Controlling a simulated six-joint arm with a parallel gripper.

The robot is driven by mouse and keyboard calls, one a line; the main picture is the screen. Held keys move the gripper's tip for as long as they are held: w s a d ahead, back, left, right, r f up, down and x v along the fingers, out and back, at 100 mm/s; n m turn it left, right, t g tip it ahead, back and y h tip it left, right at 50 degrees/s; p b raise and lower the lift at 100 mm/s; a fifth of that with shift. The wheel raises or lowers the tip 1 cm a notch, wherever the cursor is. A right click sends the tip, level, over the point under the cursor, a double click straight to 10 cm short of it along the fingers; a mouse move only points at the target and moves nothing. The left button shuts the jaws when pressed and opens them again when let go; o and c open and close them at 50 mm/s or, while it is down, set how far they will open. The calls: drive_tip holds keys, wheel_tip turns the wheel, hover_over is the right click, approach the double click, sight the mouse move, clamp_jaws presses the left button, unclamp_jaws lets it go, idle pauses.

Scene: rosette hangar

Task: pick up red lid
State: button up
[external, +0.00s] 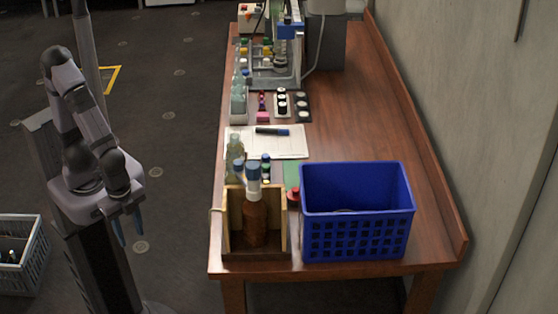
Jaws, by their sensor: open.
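A small red round piece (294,193), which looks like the red lid, shows between the wooden caddy and the blue basket. It is small and partly hidden, so I cannot tell whether it lies loose or sits on a container. My gripper (130,230) hangs to the left of the table, over the floor, with its blue fingers pointing down. It is open and empty, well apart from the red piece.
A blue basket (357,238) and a wooden caddy (285,236) holding a brown bottle (255,215) stand at the table's near end. Behind them are small bottles, a paper sheet (290,146) and a bottle tray (238,118). The table's right side (385,125) is clear.

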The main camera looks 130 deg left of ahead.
drive_tip(key=w+a+r+t+b, duration=0.15)
drive_tip(key=w+a, duration=0.25)
drive_tip(key=a, duration=0.4)
drive_tip(key=w+a+r, duration=0.2)
drive_tip(key=w+a, duration=0.3)
drive_tip(key=a, duration=0.3)
drive_tip(key=a+r+n+t+y+b, duration=0.1)
drive_tip(key=a+r+n+y+b, duration=0.15)
drive_tip(key=a, duration=2.05)
drive_tip(key=w+a+f+n+t+p, duration=0.1)
drive_tip(key=w+a+f+n+p, duration=0.1)
drive_tip(key=a, duration=0.8)
wheel_tip(320, 180, down, 2)
drive_tip(key=shift+w+a+f+t+h+p, duration=0.15)
drive_tip(key=shift+w+a+t+h+p, duration=0.2)
drive_tip(key=shift+w+p, duration=0.45)
